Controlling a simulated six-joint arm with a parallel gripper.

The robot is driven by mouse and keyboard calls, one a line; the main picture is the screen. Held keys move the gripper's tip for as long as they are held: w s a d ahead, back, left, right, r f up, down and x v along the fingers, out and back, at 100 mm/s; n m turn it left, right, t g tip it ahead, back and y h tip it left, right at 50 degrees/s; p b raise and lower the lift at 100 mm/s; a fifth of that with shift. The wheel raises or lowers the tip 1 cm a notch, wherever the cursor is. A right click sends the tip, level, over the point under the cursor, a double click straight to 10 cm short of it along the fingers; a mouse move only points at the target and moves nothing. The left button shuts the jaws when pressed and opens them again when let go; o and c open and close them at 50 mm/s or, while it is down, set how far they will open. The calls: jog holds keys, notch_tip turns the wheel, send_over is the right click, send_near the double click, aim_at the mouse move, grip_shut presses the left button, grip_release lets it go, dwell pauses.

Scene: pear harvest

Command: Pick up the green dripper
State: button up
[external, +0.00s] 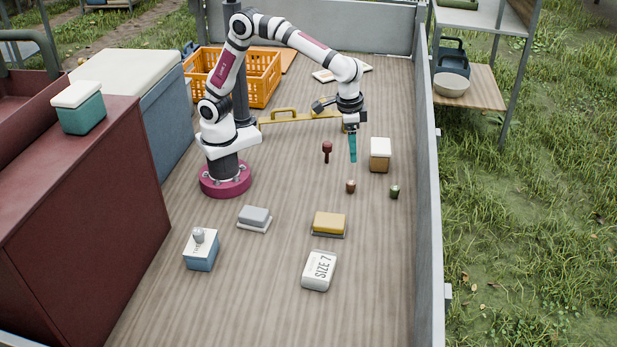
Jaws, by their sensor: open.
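A small dark green piece (394,192), which looks like the green dripper, stands on the wooden deck near the right side wall. A similar small brown-red piece (350,186) stands to its left. My gripper (352,159) points down with teal fingers, above the deck and up and left of the green piece in the picture. It is open, with nothing seen between the fingers. The fingers overlap in this view, so the gap between them does not show. My gripper is apart from the green piece.
A box with a white lid and brown body (380,155) stands close right of my gripper. A dark red tool (327,150) is to its left. A yellow level-like bar (300,117) lies behind. Yellow (329,223) and white (319,270) boxes lie in front. The side wall (428,180) bounds the right.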

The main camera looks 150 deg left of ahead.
aim_at(395, 188)
jog(key=w+a+f+n, duration=0.1)
jog(key=a+f+n, duration=0.3)
jog(key=a, duration=0.3)
jog(key=w+a+f+n, duration=0.1)
jog(key=a+f+n, duration=0.2)
jog(key=a, duration=0.4)
jog(key=shift+n, duration=0.3)
jog(key=a+f, duration=0.1)
jog(key=f, duration=0.4)
jog(key=a+f, duration=0.1)
jog(key=f, duration=0.4)
jog(key=a+f, duration=0.2)
jog(key=f, duration=0.3)
jog(key=shift+s+f, duration=0.25)
jog(key=shift+f, duration=0.05)
grip_shut()
